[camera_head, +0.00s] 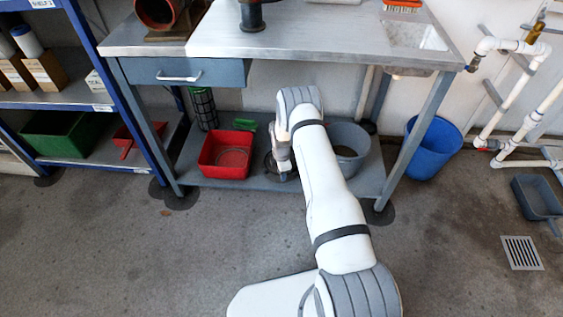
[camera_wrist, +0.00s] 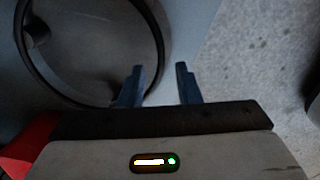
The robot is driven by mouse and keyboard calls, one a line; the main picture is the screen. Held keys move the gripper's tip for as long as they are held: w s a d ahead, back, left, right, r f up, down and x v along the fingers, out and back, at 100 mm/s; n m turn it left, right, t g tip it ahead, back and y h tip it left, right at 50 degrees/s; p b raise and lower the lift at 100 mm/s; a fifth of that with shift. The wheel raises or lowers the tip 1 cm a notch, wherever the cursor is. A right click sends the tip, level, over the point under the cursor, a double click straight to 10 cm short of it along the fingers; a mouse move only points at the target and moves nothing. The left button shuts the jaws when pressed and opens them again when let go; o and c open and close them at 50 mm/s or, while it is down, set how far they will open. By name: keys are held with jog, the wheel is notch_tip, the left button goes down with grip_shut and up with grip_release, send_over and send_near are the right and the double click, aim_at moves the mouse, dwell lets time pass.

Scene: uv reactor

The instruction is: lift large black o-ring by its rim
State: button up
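The large black o-ring (camera_wrist: 160,50) fills the left of the wrist view, lying on a grey surface. In the head view it shows as a dark ring (camera_head: 268,163) on the workbench's lower shelf, partly hidden by my arm. My gripper (camera_wrist: 160,76) is open, with two blue fingers. The right side of the rim appears between the fingers, close to the left finger; the right finger is outside the ring. I cannot tell how far the fingertips are above the shelf. In the head view my gripper (camera_head: 284,176) is small and largely hidden.
The lower shelf (camera_head: 220,184) also holds a red bin (camera_head: 208,165) to the left of the o-ring and a grey bucket (camera_head: 362,137) to the right. The bench top (camera_head: 310,35) is above. A blue bucket (camera_head: 432,150) stands on the floor at right.

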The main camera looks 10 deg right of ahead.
grip_shut()
dwell(0.4)
